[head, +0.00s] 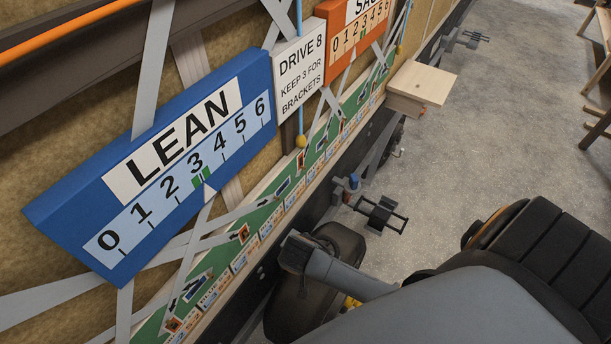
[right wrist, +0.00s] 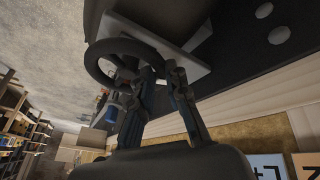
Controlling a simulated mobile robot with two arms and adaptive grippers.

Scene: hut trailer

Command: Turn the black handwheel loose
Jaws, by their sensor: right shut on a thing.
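The black handwheel (right wrist: 98,68) shows in the right wrist view at the upper left, on a pale plate (right wrist: 195,74) under the dark trailer side. My right gripper (right wrist: 163,76) reaches up to its right side and is shut on the rim, one finger on each side. The fingers hide part of the wheel. In the head view my grey right arm comes in from the lower right and hides the grip and the wheel. My left gripper is not in view.
A blue LEAN gauge (head: 196,160) on the trailer wall has its pointer near 3. A white sign (head: 298,70) reads "DRIVE 8, KEEP 3 FOR BRACKETS". An orange gauge (head: 350,42) and a wooden box (head: 422,83) are farther along.

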